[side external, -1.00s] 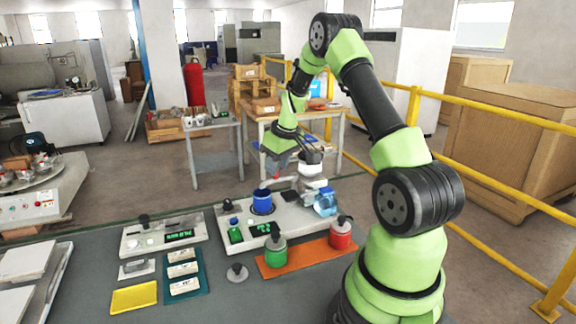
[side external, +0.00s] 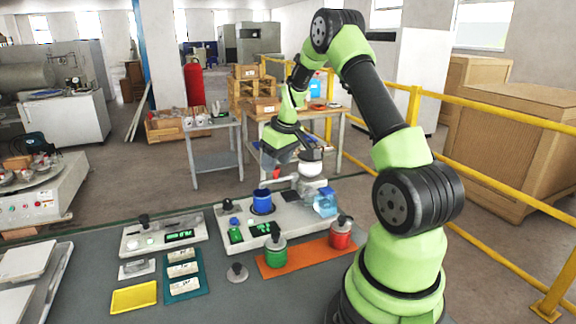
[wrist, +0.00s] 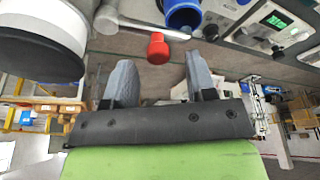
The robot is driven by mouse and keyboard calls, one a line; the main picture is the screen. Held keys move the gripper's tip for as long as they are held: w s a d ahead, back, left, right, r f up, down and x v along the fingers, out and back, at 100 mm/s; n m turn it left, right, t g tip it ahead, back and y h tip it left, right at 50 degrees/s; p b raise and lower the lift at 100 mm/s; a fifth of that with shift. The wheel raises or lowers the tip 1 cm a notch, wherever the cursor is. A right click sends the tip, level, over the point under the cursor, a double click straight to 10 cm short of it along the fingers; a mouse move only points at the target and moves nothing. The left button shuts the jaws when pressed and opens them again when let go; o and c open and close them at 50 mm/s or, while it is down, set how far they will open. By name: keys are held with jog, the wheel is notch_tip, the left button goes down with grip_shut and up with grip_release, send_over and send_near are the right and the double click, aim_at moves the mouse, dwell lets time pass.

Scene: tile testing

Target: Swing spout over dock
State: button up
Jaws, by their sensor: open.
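The spout (wrist: 135,27) is a pale grey tube running sideways from the dispenser, with a red knob (wrist: 157,48) beside it in the wrist view. My gripper (wrist: 158,60) is open, its two grey fingers on either side of the red knob, with a visible gap to each. In the side external view my gripper (side external: 274,160) hangs close to the spout, near the dispenser's white tank (side external: 311,169). Contact cannot be told. A blue cup (side external: 262,203) stands on the white bench unit (side external: 227,213); it also shows in the wrist view (wrist: 183,15). I cannot tell which part is the dock.
A green container (side external: 275,255) and a red one (side external: 341,236) stand on an orange mat (side external: 300,259). A scale (side external: 163,237), teal tray (side external: 184,291) and yellow pad (side external: 134,297) lie left. A wooden table (side external: 262,118) stands behind. The front grey surface has free room.

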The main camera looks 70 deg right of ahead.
aim_at(277, 168)
jog(key=shift+r, duration=2.35)
jog(key=shift+a+r, duration=0.15)
jog(key=shift+r, duration=0.05)
jog(key=s+a+r+t, duration=0.2)
jog(key=a+r, duration=0.9)
jog(key=a, duration=0.4)
jog(key=s+a+r+m+t+y, duration=0.1)
jog(key=s+a+t+y, duration=0.1)
jog(key=s+a, duration=1.1)
jog(key=shift+s+a+y, duration=0.2)
jog(key=shift+a+y, duration=0.15)
jog(key=shift+y, duration=0.05)
